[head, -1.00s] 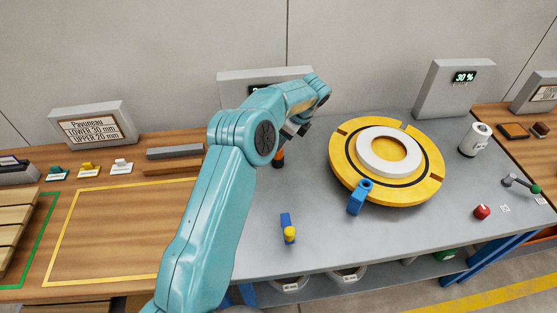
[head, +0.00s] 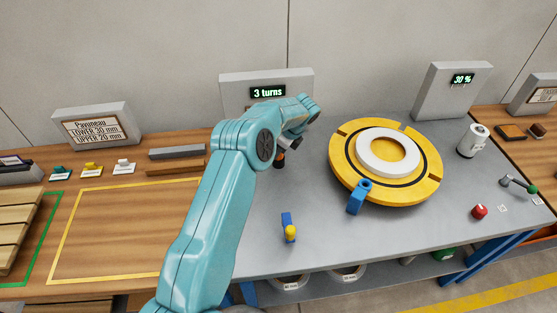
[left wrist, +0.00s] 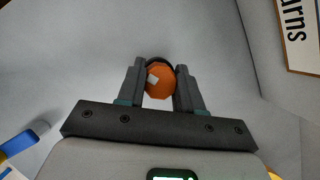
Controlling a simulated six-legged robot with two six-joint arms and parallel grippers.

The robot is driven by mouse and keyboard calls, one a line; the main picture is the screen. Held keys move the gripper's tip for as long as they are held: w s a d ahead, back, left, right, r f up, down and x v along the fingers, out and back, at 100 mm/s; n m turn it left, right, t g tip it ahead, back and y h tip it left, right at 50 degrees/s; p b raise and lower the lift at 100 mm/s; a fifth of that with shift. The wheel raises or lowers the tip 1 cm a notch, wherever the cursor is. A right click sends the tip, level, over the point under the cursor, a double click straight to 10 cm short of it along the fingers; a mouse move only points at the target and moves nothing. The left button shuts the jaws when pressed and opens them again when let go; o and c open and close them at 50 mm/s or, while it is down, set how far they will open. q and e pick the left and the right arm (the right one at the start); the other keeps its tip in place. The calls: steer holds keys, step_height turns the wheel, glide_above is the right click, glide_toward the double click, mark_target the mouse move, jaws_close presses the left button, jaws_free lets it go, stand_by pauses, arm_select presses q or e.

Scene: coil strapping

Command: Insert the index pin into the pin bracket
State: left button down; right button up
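An orange-headed, dark-bodied piece (head: 280,157), seemingly the index pin, stands upright on the grey table left of the turntable. My left gripper (head: 288,147) is over it. In the left wrist view, the fingers (left wrist: 160,82) lie on either side of the orange head (left wrist: 159,84); they look open, and contact is unclear. A blue bracket with a round hole in its top (head: 359,195), seemingly the pin bracket, stands at the turntable's front edge. The lower part of the orange-headed piece is hard to make out. My right gripper is not in view.
The yellow turntable (head: 427,172) carries a white ring (head: 371,164). A blue piece with a yellow knob (head: 290,232) stands nearer the front. A "3 turns" display (head: 267,92) is behind my arm. A red knob (head: 479,212) lies right; the table's front middle is clear.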

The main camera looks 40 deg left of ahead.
arm_select(q)
steer(key=shift+w, duration=0.1)
step_height(320, 180, up, 9)
steer(key=shift+r, duration=0.1)
step_height(320, 180, up, 11)
steer(key=p, duration=0.2)
steer(key=c, duration=1.6)
jaws_free()
jaws_close()
steer(key=shift+w+f+n+g, duration=0.25)
steer(key=shift+f+n+g, duration=0.05)
steer(key=shift+n, duration=0.3)
